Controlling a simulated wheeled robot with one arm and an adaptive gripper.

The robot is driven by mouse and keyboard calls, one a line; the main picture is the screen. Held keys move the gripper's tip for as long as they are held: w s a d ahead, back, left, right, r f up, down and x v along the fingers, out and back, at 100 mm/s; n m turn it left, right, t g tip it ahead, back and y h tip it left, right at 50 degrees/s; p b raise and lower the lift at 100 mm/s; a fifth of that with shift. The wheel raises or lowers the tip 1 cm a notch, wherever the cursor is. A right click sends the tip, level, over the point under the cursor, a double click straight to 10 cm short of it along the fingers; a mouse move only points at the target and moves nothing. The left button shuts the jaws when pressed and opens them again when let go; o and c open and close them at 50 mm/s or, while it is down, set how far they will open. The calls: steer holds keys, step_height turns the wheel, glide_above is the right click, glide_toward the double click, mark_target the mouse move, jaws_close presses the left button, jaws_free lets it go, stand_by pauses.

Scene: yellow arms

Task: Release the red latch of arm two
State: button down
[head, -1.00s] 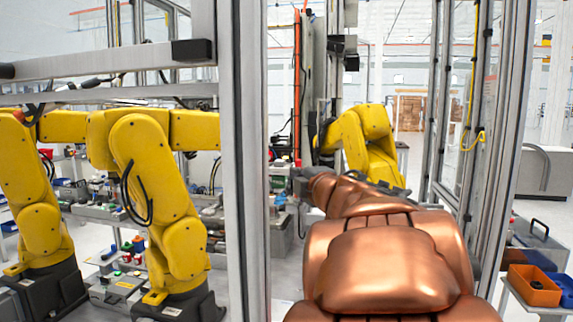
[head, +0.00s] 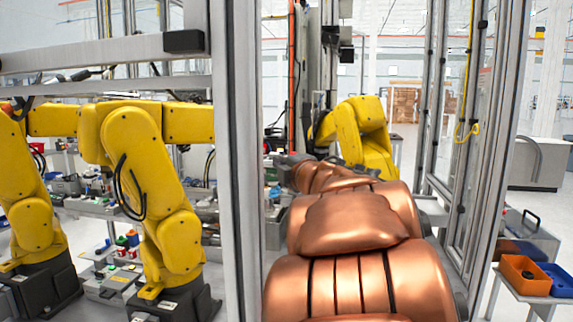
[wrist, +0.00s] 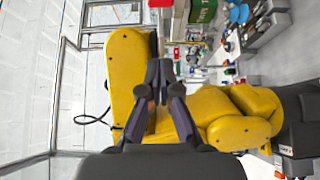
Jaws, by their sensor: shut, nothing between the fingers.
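In the head view my copper arm reaches forward past the frame post, and its tip, near a yellow arm (head: 362,132), is too small to read. In the wrist view, which is turned on its side, my gripper (wrist: 158,72) has its dark fingers together, with nothing between them. A yellow arm (wrist: 240,117) fills the space behind and around the fingers; I cannot tell whether they touch it. A small red part (wrist: 177,53) shows just past the fingertips, but I cannot tell whether it is the red latch. No label shows which arm is arm two.
A metal frame post (head: 236,170) stands close to the left of my arm, and glass-panelled posts (head: 493,160) stand on the right. Two more yellow arms (head: 150,190) stand at left. An orange bin (head: 525,278) sits on a side table at lower right.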

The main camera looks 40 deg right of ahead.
steer(key=w+d+p, duration=0.1)
steer(key=w+d, duration=0.1)
steer(key=w+d+p, duration=0.1)
steer(key=d, duration=0.1)
steer(key=shift+w+d, duration=0.3)
steer(key=shift+w, duration=0.05)
stand_by(0.3)
